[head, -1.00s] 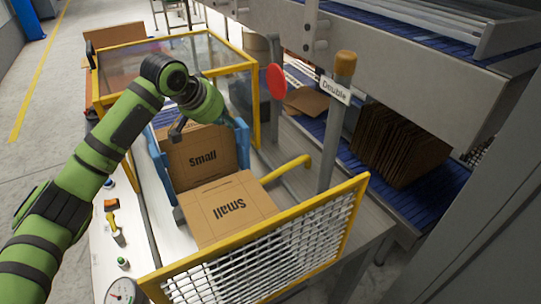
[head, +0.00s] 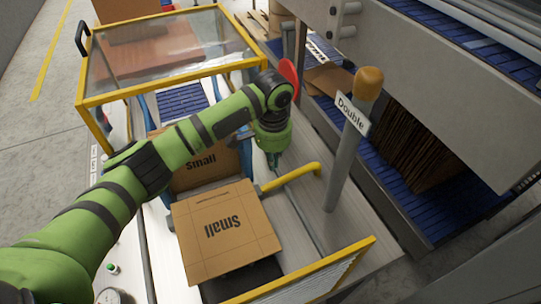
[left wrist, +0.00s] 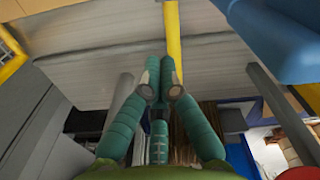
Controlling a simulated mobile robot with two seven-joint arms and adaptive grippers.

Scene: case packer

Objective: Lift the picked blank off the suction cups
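A brown cardboard blank marked "Small" (head: 228,255) lies at a tilt at the front of the machine. A second brown "Small" blank (head: 185,178) stands nearly upright behind it, partly hidden by my left arm. Suction cups cannot be made out. My left gripper (head: 273,164) is to the right of both blanks, apart from them, pointing down near a yellow handle (head: 293,177). In the left wrist view its teal fingers (left wrist: 159,72) are close together with nothing visible between them. My right gripper is out of view.
A grey post with a "Double" label (head: 346,150) stands right of the yellow handle. A red disc (head: 288,75) is close behind my left wrist. A yellow-framed clear guard (head: 165,50) is at the back, and a yellow-framed mesh guard (head: 310,275) is in front.

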